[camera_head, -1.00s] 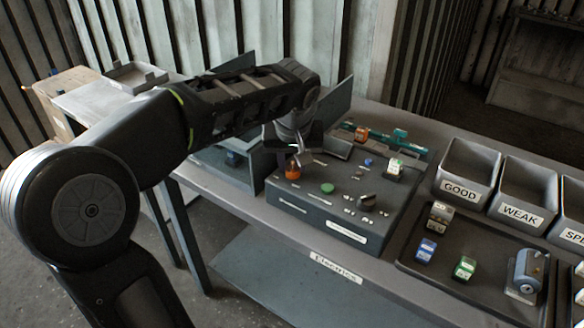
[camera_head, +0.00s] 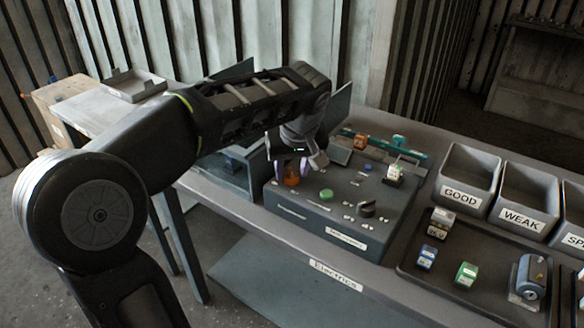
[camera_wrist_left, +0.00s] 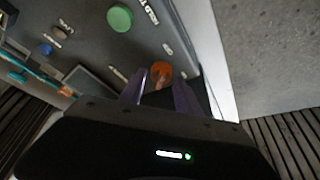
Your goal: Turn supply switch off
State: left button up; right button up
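A dark control box (camera_head: 335,225) stands on the workbench. An orange knob-like part (camera_head: 291,180) is at its left end; it also shows in the wrist view (camera_wrist_left: 160,69). My left gripper (camera_head: 291,170) points down over this part, its two fingers on either side of it. The fingers look open, with gaps beside the orange part; contact is not clear. In the wrist view the gripper (camera_wrist_left: 160,88) is around the orange part's near side. A black rotary knob (camera_head: 366,208) and a green button (camera_head: 326,194) are also on the box. My right gripper is not in view.
Bins marked GOOD (camera_head: 464,192) and WEAK (camera_head: 521,216) stand at the right, behind a dark tray (camera_head: 423,280) with several small blocks and a grey-blue motor-like part (camera_head: 529,274). An upright panel (camera_head: 234,170) stands close left of the gripper.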

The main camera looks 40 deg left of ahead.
pick_arm(q)
jog(key=shift+o, duration=0.9)
jog(key=shift+r, duration=0.1)
jog(key=v, duration=0.7)
jog(key=shift+r, duration=0.3)
jog(key=shift+s+d, duration=0.1)
